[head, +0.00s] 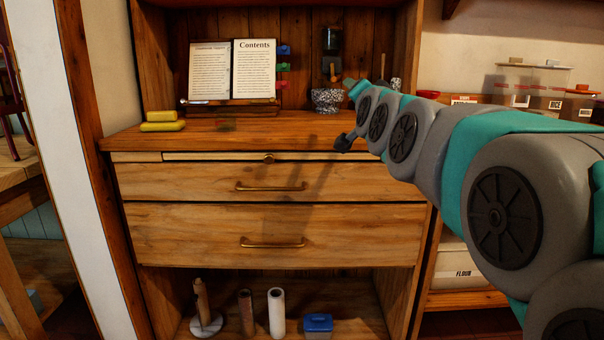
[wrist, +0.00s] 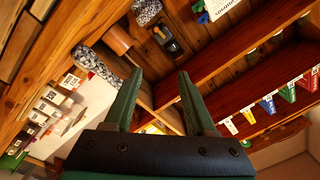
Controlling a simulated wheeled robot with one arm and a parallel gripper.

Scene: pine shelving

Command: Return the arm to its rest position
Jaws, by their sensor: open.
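My arm reaches in from the right in the head view, in front of the pine cabinet (head: 270,220). My gripper (head: 345,143) shows small and dark at its end, in front of the counter's front edge. In the wrist view my gripper (wrist: 158,95) has its two green fingers spread apart. Nothing is between the fingertips, only shelving beyond them. The fingers touch nothing that I can see.
An open book (head: 254,68) stands on the counter at the back. A speckled mortar (head: 328,99) stands near my arm. Yellow blocks (head: 162,121) lie at the left. Clear containers (head: 530,88) stand on the right behind my arm. The drawers (head: 270,187) are shut.

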